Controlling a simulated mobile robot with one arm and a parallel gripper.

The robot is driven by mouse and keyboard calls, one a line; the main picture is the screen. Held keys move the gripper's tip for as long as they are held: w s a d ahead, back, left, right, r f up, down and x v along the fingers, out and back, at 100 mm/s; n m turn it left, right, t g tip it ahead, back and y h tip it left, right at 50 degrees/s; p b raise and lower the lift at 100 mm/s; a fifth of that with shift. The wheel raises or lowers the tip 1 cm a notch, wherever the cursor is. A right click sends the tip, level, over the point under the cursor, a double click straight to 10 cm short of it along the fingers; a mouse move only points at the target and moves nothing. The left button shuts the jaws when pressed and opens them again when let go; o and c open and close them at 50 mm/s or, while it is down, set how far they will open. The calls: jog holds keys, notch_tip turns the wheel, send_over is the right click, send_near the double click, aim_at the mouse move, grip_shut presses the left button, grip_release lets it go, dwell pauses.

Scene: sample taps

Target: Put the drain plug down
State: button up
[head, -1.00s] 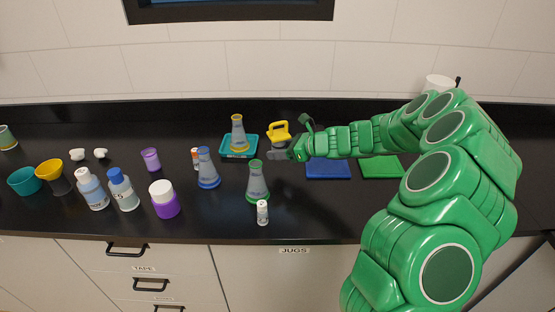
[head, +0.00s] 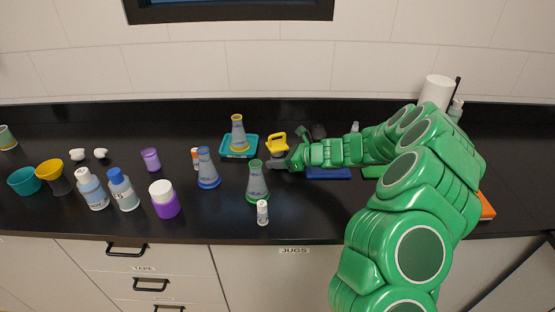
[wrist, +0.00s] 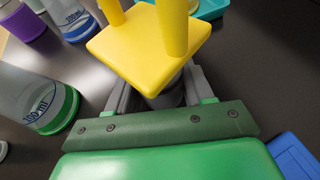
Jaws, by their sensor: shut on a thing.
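The drain plug (head: 277,141) has a yellow handle and a grey body. It is upright at the counter, just right of the teal tray. My gripper (head: 279,163) reaches in from the right, low, and is shut on the plug's grey body. In the wrist view the yellow top of the plug (wrist: 150,48) fills the upper middle, with my gripper's (wrist: 158,98) grey fingers on either side of the body below it. The plug's underside is hidden, so I cannot tell whether it touches the counter.
A teal tray (head: 225,153) holding a yellow-banded flask (head: 238,136) is left of the plug. A green-banded flask (head: 257,183) stands nearer the front, with a small white bottle (head: 262,213). A blue mat (head: 328,174) lies to the right, partly under my arm.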

jog(key=o, duration=1.2)
jog(key=shift+f, duration=0.15)
jog(key=shift+o, duration=0.2)
jog(key=shift+d+r, duration=0.15)
jog(key=shift+r, duration=0.05)
jog(key=v, duration=1.1)
jog(key=shift+s+d+r, duration=0.15)
jog(key=shift+s+d, duration=0.05)
jog(key=shift+s, duration=0.05)
